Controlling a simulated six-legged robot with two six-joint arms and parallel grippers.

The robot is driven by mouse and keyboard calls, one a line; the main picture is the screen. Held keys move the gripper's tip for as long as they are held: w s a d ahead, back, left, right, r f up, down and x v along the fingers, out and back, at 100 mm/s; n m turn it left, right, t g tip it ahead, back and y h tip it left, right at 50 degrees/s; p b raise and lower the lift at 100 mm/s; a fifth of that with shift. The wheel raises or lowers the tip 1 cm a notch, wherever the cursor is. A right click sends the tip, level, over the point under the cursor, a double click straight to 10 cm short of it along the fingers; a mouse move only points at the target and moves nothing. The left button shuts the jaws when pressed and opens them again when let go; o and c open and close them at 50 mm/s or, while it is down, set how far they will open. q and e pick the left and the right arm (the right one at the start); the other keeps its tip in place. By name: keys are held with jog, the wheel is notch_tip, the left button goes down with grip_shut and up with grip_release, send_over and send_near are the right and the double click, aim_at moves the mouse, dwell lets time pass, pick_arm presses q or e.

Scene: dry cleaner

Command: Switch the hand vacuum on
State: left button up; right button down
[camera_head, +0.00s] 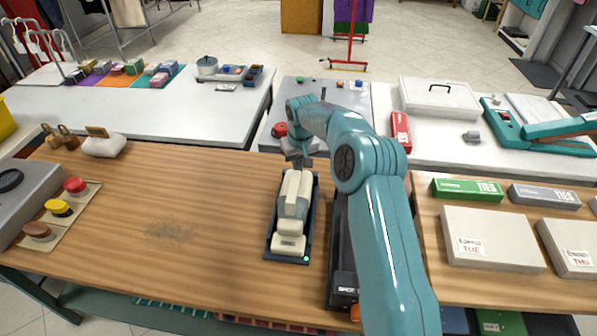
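The hand vacuum (291,212) is cream-white and lies in a dark blue dock (268,252) on the wooden table, with a green light at the dock's near right corner. My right gripper (303,163) points down at the vacuum's far end, very close above it or touching; I cannot tell which. Its fingers are small and partly hidden by my arm, so whether they are open or shut is unclear. No switch can be made out clearly on the vacuum. My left gripper is not in view.
A patch of grey dust (170,232) lies on the wooden table (200,190), left of the dock. Red, yellow and brown knobs (58,208) stand at the left edge. A black device (343,285) is right of the dock, partly behind my arm. White boxes (490,238) lie further right.

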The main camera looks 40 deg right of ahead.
jog(key=shift+f, duration=0.1)
jog(key=shift+r+p, duration=0.8)
jog(key=shift+r, duration=0.1)
notch_tip(320, 180, up, 2)
jog(key=shift+r+p, duration=0.25)
jog(key=shift+p, duration=0.6)
notch_tip(320, 180, up, 2)
jog(key=shift+p, duration=0.85)
jog(key=shift+r, duration=0.35)
jog(key=shift+f, duration=0.1)
